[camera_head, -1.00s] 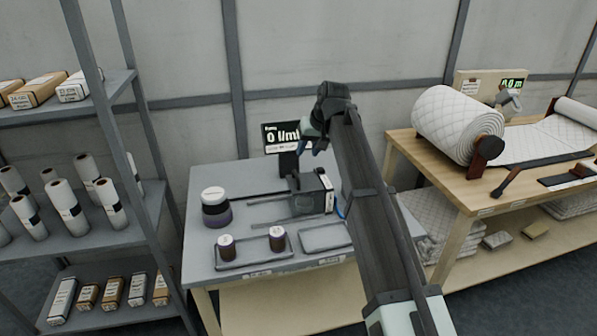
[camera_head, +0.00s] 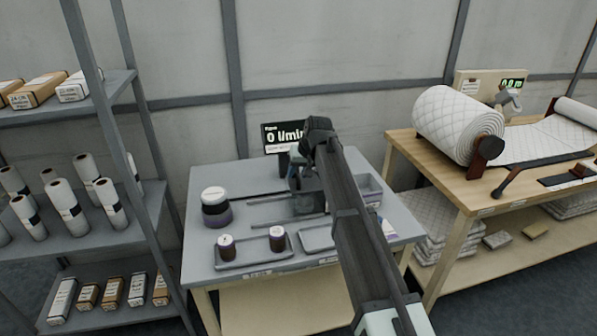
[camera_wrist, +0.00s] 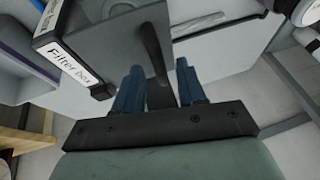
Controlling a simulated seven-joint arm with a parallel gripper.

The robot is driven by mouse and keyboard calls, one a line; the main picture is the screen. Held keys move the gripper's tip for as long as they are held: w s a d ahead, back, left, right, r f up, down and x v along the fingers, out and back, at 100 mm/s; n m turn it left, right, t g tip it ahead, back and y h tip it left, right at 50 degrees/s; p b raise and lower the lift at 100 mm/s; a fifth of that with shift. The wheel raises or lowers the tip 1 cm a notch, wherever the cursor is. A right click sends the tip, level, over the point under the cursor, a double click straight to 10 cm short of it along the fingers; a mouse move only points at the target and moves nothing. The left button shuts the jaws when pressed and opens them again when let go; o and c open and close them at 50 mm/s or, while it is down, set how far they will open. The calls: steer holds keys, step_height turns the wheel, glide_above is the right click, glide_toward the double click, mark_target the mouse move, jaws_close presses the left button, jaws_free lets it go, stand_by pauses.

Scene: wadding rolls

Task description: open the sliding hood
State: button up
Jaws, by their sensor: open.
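The grey hood (camera_head: 305,204) sits on the grey table (camera_head: 235,262), near rails, and is partly hidden by my arm. In the wrist view a smoky grey panel (camera_wrist: 112,52), which looks like the hood, stands close ahead of my gripper. A dark upright handle bar (camera_wrist: 153,45) is on it. My gripper (camera_wrist: 160,78) is open, its two blue fingers on either side of the bar's lower end; I cannot tell whether they touch it. In the head view my gripper (camera_head: 303,178) is just above and behind the hood, largely covered by my wrist.
A label reading "Filter box" (camera_wrist: 68,58) is at the left of the wrist view. A flow display (camera_head: 285,137) stands behind. An empty tray (camera_head: 318,238) and a bin (camera_head: 369,187) are nearby.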

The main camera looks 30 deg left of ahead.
jaws_close()
stand_by(0.3)
stand_by(0.4)
